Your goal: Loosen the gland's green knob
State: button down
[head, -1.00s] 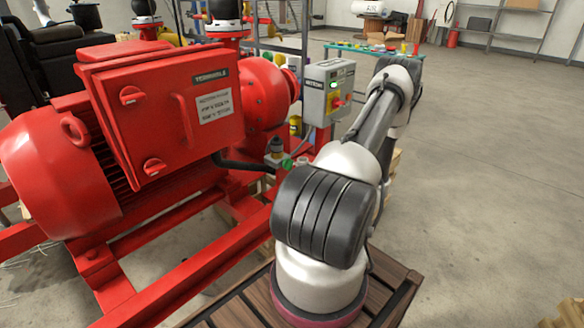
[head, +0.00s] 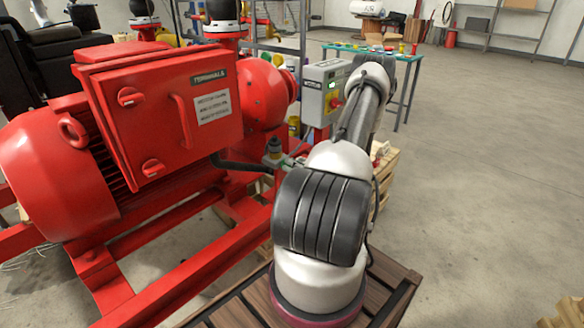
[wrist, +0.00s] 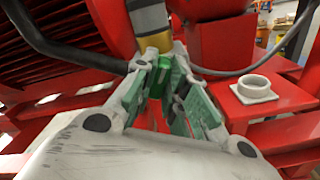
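The gland shows in the wrist view as a grey and brass upright cylinder (wrist: 150,28) at the top middle, with a bright green part, apparently the green knob (wrist: 181,66), just below it. My gripper (wrist: 168,90) has green-padded fingers, spread with a gap between them, reaching toward the knob; whether the pads touch it I cannot tell. In the head view the gland (head: 273,150) stands beside the red pump, left of my arm.
The red motor (head: 55,175) with its terminal box (head: 165,105) fills the left. A grey control box (head: 325,92) stands behind the gland. A black hose (wrist: 60,45) and a white ring (wrist: 254,88) on a red block flank my gripper.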

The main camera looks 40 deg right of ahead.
jog(key=shift+n, duration=0.5)
jog(key=n, duration=2.3)
jog(key=shift+a+f, duration=0.2)
jog(key=shift+a, duration=0.1)
jog(key=c, duration=1.4)
grip_release()
jog(key=shift+c, duration=0.2)
